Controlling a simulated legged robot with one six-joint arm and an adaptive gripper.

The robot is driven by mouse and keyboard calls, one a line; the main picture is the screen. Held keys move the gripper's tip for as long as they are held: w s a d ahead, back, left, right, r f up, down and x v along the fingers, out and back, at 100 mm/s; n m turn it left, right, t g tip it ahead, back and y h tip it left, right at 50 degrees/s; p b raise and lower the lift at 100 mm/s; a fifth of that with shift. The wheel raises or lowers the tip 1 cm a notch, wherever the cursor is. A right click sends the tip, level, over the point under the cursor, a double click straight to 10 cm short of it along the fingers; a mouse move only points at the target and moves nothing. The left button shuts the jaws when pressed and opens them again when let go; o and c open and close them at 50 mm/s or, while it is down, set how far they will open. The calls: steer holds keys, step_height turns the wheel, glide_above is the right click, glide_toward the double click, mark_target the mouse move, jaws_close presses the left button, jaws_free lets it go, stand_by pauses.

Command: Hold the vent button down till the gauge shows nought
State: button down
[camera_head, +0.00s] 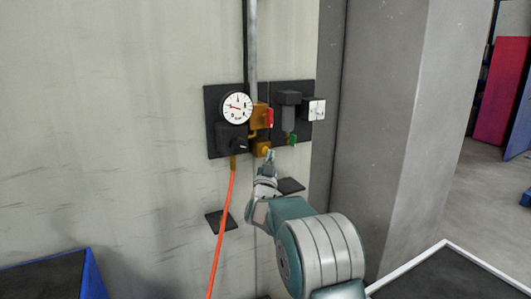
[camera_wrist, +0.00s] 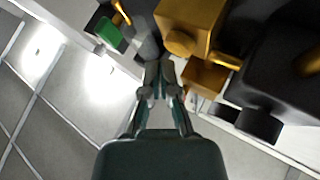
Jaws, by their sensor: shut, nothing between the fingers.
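The round white gauge (camera_head: 236,107) is at the upper left of the wall fittings in the head view. Its red needle points left; the numbers are too small to read. My gripper (camera_head: 270,155) is shut and empty, just below and right of a small brass fitting (camera_head: 261,149). In the wrist view the shut fingertips (camera_wrist: 160,70) are beside a brass block (camera_wrist: 205,77) and below a round brass knob (camera_wrist: 180,42). I cannot tell which brass part is the vent button, or whether the fingertips touch it.
A red lever (camera_head: 269,118), a green handle (camera_head: 293,140), a dark filter bowl (camera_head: 289,113) and a pale box (camera_head: 313,109) crowd the black panel. An orange hose (camera_head: 226,210) hangs below. A grey pillar (camera_head: 385,120) stands right. The wall at left is bare.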

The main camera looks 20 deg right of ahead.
steer(key=shift+w, duration=0.15)
steer(key=shift+w+r, duration=0.1)
steer(key=shift+w, duration=0.1)
steer(key=shift+w+a, duration=0.15)
steer(key=shift+w, duration=0.35)
stand_by(2.2)
stand_by(0.4)
steer(key=shift+s+d, duration=0.2)
steer(key=shift+s, duration=0.7)
steer(key=shift+s, duration=0.1)
steer(key=shift+s+d, duration=0.2)
steer(key=shift+s, duration=0.6)
steer(key=shift+s+d, duration=0.15)
steer(key=shift+s, duration=0.6)
steer(key=shift+s+d, duration=0.2)
steer(key=shift+s, duration=0.6)
